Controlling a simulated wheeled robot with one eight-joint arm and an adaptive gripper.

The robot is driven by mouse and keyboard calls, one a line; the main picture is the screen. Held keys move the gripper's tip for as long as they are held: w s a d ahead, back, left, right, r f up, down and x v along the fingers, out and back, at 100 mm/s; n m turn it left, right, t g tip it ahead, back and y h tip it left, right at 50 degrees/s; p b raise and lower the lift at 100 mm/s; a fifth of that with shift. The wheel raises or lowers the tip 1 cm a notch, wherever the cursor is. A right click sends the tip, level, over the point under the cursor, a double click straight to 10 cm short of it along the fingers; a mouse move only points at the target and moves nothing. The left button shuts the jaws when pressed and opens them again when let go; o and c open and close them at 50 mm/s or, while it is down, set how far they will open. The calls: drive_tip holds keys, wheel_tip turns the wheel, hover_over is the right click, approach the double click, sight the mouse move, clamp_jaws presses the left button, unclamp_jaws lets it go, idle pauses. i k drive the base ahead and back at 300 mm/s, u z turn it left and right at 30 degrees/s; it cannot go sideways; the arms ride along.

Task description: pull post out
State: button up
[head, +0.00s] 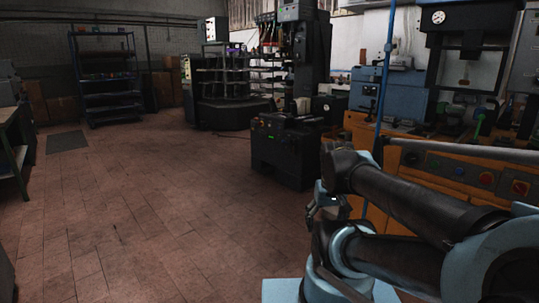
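I cannot tell for certain which thing is the post. A thin blue upright pole (386,75) stands at the right, in front of the blue machine and apart from my gripper. My gripper (322,208) seems to be the small dark and pale-blue part low in the centre right. My dark arm links partly hide it. Its fingers are too small and covered to show whether they are open or shut, or whether anything is between them.
An orange bench (370,135) with control buttons and a press (470,60) with a dial stand at the right, behind my arm. A black machine (285,150) stands centre right. Blue shelves (105,80) stand at the back left.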

sight(455, 127)
drive_tip(key=z, duration=1.35)
drive_tip(key=k, duration=0.6)
drive_tip(key=u, duration=0.45)
drive_tip(key=i, duration=0.45)
drive_tip(key=u, duration=0.55)
drive_tip(key=i, duration=1.15)
drive_tip(key=z, duration=0.25)
